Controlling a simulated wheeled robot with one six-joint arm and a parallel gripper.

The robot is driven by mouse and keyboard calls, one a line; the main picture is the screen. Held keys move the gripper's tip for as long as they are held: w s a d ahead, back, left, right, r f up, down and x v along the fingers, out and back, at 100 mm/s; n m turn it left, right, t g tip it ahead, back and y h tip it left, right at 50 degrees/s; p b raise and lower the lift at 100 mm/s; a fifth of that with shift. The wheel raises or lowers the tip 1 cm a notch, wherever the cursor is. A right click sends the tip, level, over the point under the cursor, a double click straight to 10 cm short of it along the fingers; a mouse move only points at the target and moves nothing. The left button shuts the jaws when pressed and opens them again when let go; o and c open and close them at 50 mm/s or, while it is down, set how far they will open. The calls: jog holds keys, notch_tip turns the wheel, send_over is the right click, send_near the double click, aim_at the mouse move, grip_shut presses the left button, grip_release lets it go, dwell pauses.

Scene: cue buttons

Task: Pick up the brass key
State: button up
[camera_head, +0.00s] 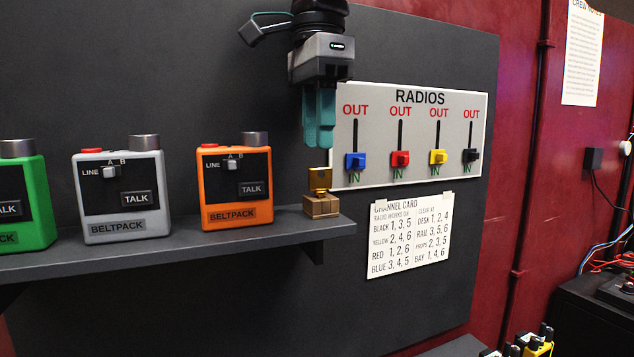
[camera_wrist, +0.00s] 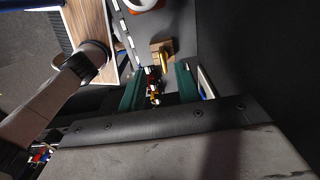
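The brass key (camera_head: 320,180) stands upright on a small wooden block (camera_head: 321,207) at the right end of the shelf. My gripper (camera_head: 319,142) is above the key with its teal fingers pointing down and a small gap between fingertips and key. In the wrist view, my gripper (camera_wrist: 160,72) has its two green fingers apart with nothing held. The key (camera_wrist: 166,53) and its block (camera_wrist: 157,48) show just beyond the fingertips there, roughly between them.
Orange (camera_head: 235,187), grey (camera_head: 121,196) and green (camera_head: 24,204) beltpacks stand on the dark shelf (camera_head: 180,247) to the left. The RADIOS panel (camera_head: 420,165) with coloured sliders is on the wall close to the right. A channel card (camera_head: 410,235) hangs below it.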

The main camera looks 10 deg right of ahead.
aim_at(321, 168)
jog(key=f, duration=0.5)
jog(key=shift+w+d+f, duration=0.25)
jog(key=shift+w+f, duration=0.05)
jog(key=shift+f, duration=0.1)
grip_shut()
